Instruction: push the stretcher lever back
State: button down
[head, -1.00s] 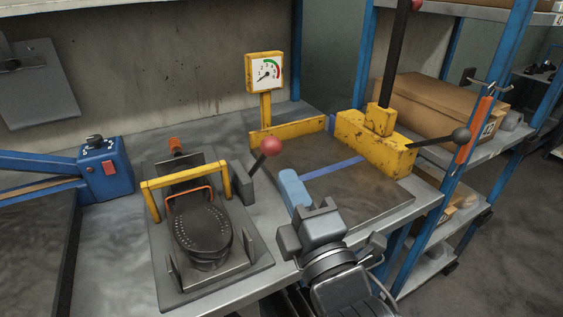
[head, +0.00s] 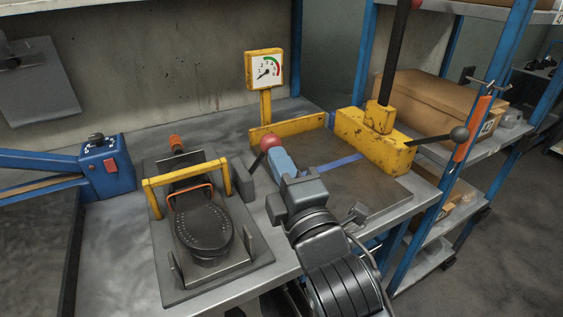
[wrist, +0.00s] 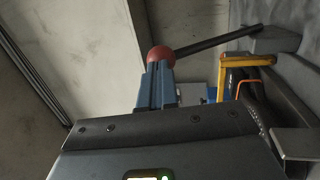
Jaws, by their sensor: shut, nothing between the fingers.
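The stretcher lever is a dark rod with a red ball knob (head: 266,141), rising from a dark grey block (head: 240,180) beside the black sole mould (head: 203,230). My gripper (head: 277,156) is shut and empty, its blue fingers at the near right side of the knob. In the wrist view the red ball (wrist: 161,55) sits right at the tips of the shut fingers (wrist: 155,85) and appears to touch them. The rod (wrist: 215,43) runs from the ball to the right. The fingertips partly cover the ball's lower side.
A yellow bar frame (head: 185,172) arches over the mould. A yellow-ended press plate (head: 345,190) lies right of the lever, with a gauge (head: 264,70) behind it. A blue control box (head: 105,165) stands at left, shelving (head: 430,255) at right.

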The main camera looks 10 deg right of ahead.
aim_at(271, 134)
jog(key=shift+g, duration=0.5)
jog(key=w+r+p, duration=0.1)
jog(key=r+p, duration=0.1)
jog(key=w+a+r+p, duration=0.1)
jog(key=w+r+p, duration=0.1)
jog(key=w+a+r, duration=0.1)
jog(key=w+a, duration=0.2)
jog(key=w, duration=0.8)
jog(key=w+a+r+g+p, duration=0.1)
jog(key=w+a, duration=0.2)
jog(key=w, duration=0.8)
jog(key=shift+w+a+r+h, duration=0.15)
jog(key=shift+w+r+h, duration=0.05)
jog(key=shift+r+h, duration=0.1)
jog(key=s+d, duration=0.1)
jog(key=s, duration=0.6)
jog(key=shift+s+d, duration=0.15)
jog(key=shift+s, duration=0.2)
